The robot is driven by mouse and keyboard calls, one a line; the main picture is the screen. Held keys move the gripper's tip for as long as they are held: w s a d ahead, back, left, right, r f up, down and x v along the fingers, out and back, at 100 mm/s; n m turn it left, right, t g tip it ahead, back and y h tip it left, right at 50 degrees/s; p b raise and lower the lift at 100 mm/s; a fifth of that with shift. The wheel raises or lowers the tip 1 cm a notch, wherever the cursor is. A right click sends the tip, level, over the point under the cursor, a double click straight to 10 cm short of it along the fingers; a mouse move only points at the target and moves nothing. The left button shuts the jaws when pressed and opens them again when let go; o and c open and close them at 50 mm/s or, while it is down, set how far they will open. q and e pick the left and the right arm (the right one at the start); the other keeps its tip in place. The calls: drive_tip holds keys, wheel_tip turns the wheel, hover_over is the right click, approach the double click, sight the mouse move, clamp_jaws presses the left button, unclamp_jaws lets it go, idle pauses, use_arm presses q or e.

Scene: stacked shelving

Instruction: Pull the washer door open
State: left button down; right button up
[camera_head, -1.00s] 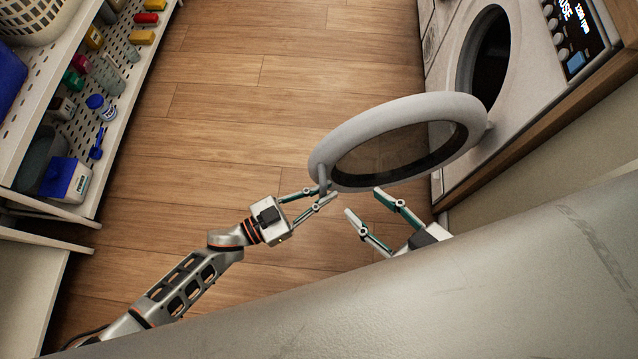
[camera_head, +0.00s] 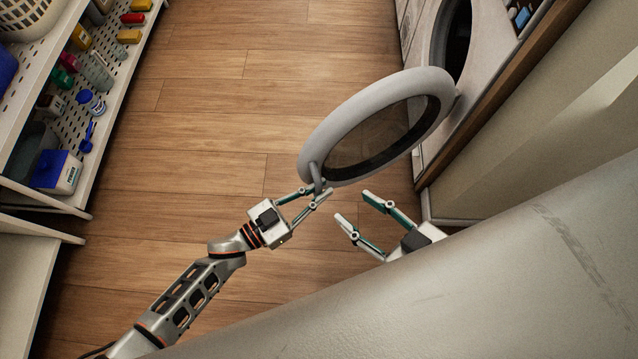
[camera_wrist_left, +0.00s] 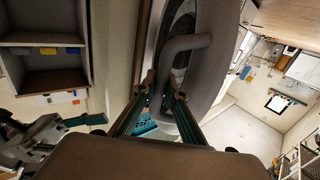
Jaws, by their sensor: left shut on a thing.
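The washer door (camera_head: 313,140) is a round grey ring with dark glass, and it stands swung out wide from the washer (camera_head: 485,70). The washer's dark round opening (camera_head: 457,40) shows behind it. My left gripper (camera_head: 319,192) is shut on the door handle (camera_head: 315,175) at the door's near edge. In the left wrist view the curved grey handle (camera_wrist_left: 181,44) runs down between the fingers of my left gripper (camera_wrist_left: 160,95). My right gripper (camera_head: 353,206) is open and empty, just below the door and apart from it.
A white perforated shelf unit (camera_head: 75,135) with bottles and boxes stands on the left, with a basket (camera_head: 28,15) at its top. The wooden floor (camera_head: 220,100) between shelves and washer is clear. A wall (camera_head: 560,130) is at the right.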

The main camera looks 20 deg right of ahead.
use_arm(q)
drive_tip(key=shift+s+f, duration=0.1)
drive_tip(key=shift+s, duration=0.1)
use_arm(e)
drive_tip(key=shift+s+f, duration=0.1)
drive_tip(key=shift+s, duration=0.15)
drive_tip(key=shift+d, duration=0.1)
use_arm(q)
drive_tip(key=c, duration=2.4)
unclamp_jaws()
drive_tip(key=shift+o, duration=0.2)
drive_tip(key=shift+a, duration=0.15)
use_arm(e)
drive_tip(key=shift+s+f, duration=0.1)
drive_tip(key=shift+s, duration=0.05)
use_arm(q)
drive_tip(key=v, duration=1.2)
